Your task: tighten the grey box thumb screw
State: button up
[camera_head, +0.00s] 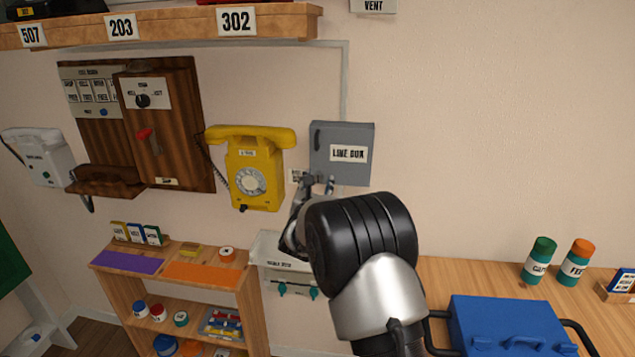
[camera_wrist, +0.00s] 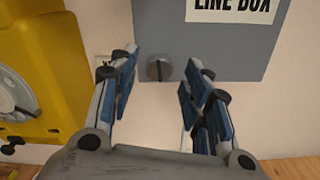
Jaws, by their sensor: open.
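The grey box (camera_head: 330,140), labelled "LINE BOX", hangs on the wall right of the yellow phone. Its lower part also fills the top of the wrist view (camera_wrist: 225,50). The thumb screw (camera_wrist: 158,70) is a round dark grey knob with a slot on the box's lower left front. My gripper (camera_wrist: 160,90) is open, with its blue-padded fingers to either side of the screw in the wrist view. I cannot tell whether the tips reach level with the screw, and I see no contact. In the head view my gripper (camera_head: 318,184) is at the box's lower edge, and the screw cannot be made out.
The yellow dial phone (camera_head: 257,190) hangs close left of the box; it also shows in the wrist view (camera_wrist: 45,60). A small label (camera_head: 295,175) is on the wall between them. Below are a wooden shelf (camera_head: 180,250) and a table with a blue case (camera_head: 510,325).

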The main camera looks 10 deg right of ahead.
jog(key=v, duration=0.6)
jog(key=shift+s+r, duration=0.1)
jog(key=shift+s, duration=0.05)
